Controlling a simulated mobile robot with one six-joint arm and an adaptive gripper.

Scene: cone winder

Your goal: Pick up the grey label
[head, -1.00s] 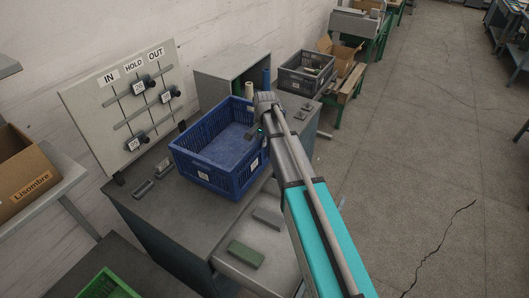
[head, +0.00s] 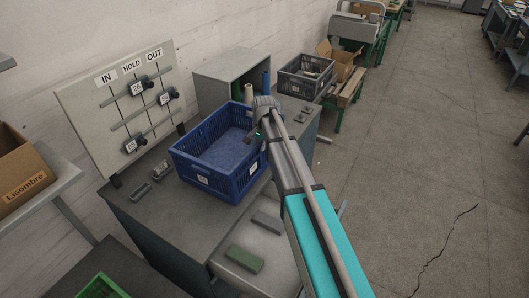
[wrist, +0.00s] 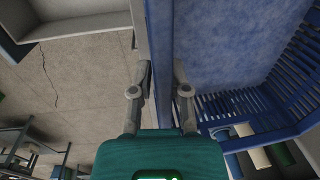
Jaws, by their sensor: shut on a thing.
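My gripper (head: 254,136) is at the right-hand rim of the blue crate (head: 203,180), which stands on the dark workbench. In the wrist view my two fingers (wrist: 162,78) straddle the blue crate's long rim (wrist: 158,30), one finger inside and one outside; the jaws appear shut on this rim. The fingertip contact is partly hidden by the fingers. I cannot pick out a grey label for sure. Small pale labels show on the crate's outer walls, and dark holders with pale numbered tags (head: 138,88) sit on the board.
The IN/HOLD/OUT board (head: 100,100) stands behind the bench at left. A grey box (head: 267,221) and a green box (head: 244,259) lie on the lower front shelf. A dark crate (head: 290,86) stands beyond. Open floor (head: 420,170) lies at right.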

